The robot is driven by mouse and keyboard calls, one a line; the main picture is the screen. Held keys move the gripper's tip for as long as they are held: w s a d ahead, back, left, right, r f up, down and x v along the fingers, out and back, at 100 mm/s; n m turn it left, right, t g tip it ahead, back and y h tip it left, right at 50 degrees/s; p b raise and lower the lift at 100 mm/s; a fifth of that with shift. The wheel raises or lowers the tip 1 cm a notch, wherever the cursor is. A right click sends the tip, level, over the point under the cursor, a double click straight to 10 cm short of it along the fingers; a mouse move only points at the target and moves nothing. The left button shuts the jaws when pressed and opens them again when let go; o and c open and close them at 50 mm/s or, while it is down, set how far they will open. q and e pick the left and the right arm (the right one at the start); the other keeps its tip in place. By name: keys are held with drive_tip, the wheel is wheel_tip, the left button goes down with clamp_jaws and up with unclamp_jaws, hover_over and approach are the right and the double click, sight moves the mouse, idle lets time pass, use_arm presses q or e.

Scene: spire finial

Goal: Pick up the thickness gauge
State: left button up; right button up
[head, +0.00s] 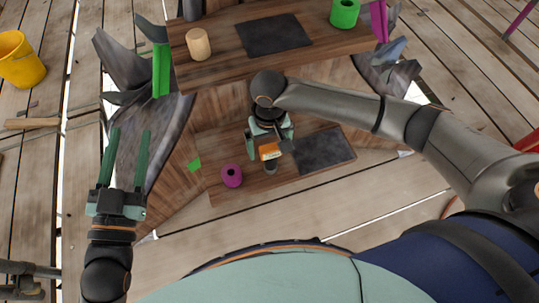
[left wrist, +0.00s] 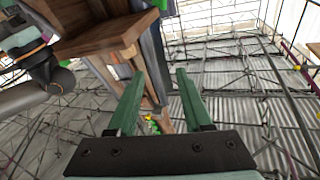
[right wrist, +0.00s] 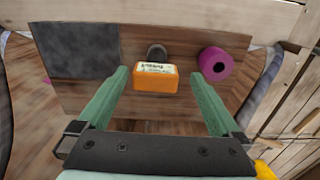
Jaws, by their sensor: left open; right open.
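The thickness gauge is likely the small orange block with a pale printed label (right wrist: 155,78). It shows in the right wrist view between the fingers of my right gripper (right wrist: 160,74), with a gap on each side. In the head view the orange gauge (head: 269,152) is below the right gripper, over the lower wooden shelf (head: 230,145). The right gripper is open; I cannot tell how deep the gauge sits between its fingers. My left gripper (head: 130,133) is open and empty at the left, away from the shelf.
A grey cylinder (right wrist: 156,52) stands beside the gauge, and a magenta ring (head: 231,175) lies to its left in the head view. A dark mat (head: 322,150) lies to the right.

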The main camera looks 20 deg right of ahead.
sight(271, 157)
drive_tip(key=shift+f, duration=0.8)
drive_tip(key=f, duration=0.1)
drive_tip(key=b, duration=0.1)
drive_tip(key=f+b, duration=0.1)
drive_tip(key=shift+w+d+f, duration=0.25)
drive_tip(key=shift+w+f, duration=0.05)
drive_tip(key=shift+f, duration=0.05)
wheel_tip(271, 157, down, 2)
drive_tip(key=shift+f+b, duration=0.15)
drive_tip(key=shift+b, duration=0.5)
use_arm(q)
drive_tip(key=s+r+m+t+h, duration=0.1)
drive_tip(key=s+r+m+h, duration=0.2)
drive_tip(key=r, duration=0.4)
drive_tip(key=s+d+r+m+t+h, duration=0.1)
drive_tip(key=s+r+m+t+h, duration=0.1)
drive_tip(key=s+r+m+h, duration=0.2)
wheel_tip(271, 157, up, 3)
drive_tip(key=shift+d+f+h, duration=0.1)
drive_tip(key=shift+d+h, duration=0.2)
drive_tip(key=shift+h, duration=0.8)
drive_tip(key=shift+s, duration=0.1)
use_arm(e)
drive_tip(key=shift+c, duration=0.2)
drive_tip(key=c, duration=1.5)
